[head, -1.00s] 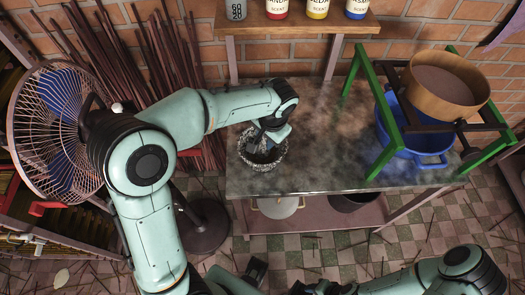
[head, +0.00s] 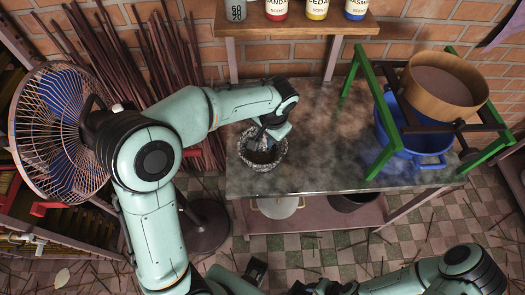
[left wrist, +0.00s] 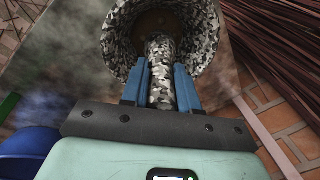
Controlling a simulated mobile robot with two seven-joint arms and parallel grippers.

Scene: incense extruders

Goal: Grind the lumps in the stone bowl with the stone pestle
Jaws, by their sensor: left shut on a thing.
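The stone bowl (head: 270,166), speckled black, white and grey, stands upright on the left part of the workbench. It also shows in the left wrist view (left wrist: 205,38), with brown material (left wrist: 156,20) at its bottom; single lumps cannot be made out. My left gripper (head: 262,138) is over the bowl's back side. In the left wrist view its two blue fingers (left wrist: 161,78) are shut on the speckled stone pestle (left wrist: 160,58). The pestle points into the bowl; whether its tip touches the contents cannot be told. My right gripper is out of view.
The grey workbench top (head: 320,140) is clear right of the bowl. Farther right stand a green frame (head: 362,92), a blue tub (head: 430,160) and a wooden sieve (head: 440,90). A fan (head: 60,130) stands left. A shelf (head: 300,25) with containers hangs behind.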

